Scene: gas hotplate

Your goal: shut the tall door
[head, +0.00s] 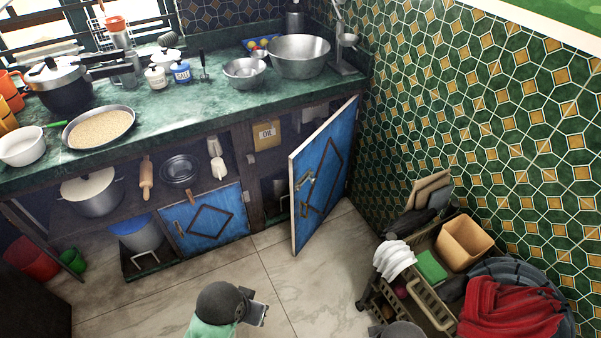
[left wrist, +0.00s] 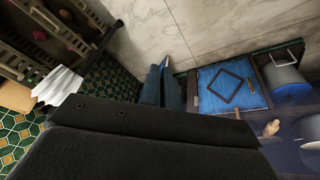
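The tall door (head: 325,175) is a blue panel with a brown diamond trim and a metal handle (head: 305,181). It stands wide open, swung out from the lower cabinet beside the green tiled wall, and the dark compartment behind it shows. In the left wrist view a dark blue upright panel (left wrist: 150,86), probably this door, is partly hidden by my dark gripper body. My left gripper (head: 257,312) is low in front of the door, apart from it; its fingers are not clear. My right gripper (head: 376,330) only just shows at the bottom edge.
A cart (head: 432,305) with cloths and boxes stands to the right of the door. A shorter blue door (head: 208,218) is left of the opening, with a bucket (head: 138,233) beside it. Pale tiled floor (head: 300,275) before the door is clear.

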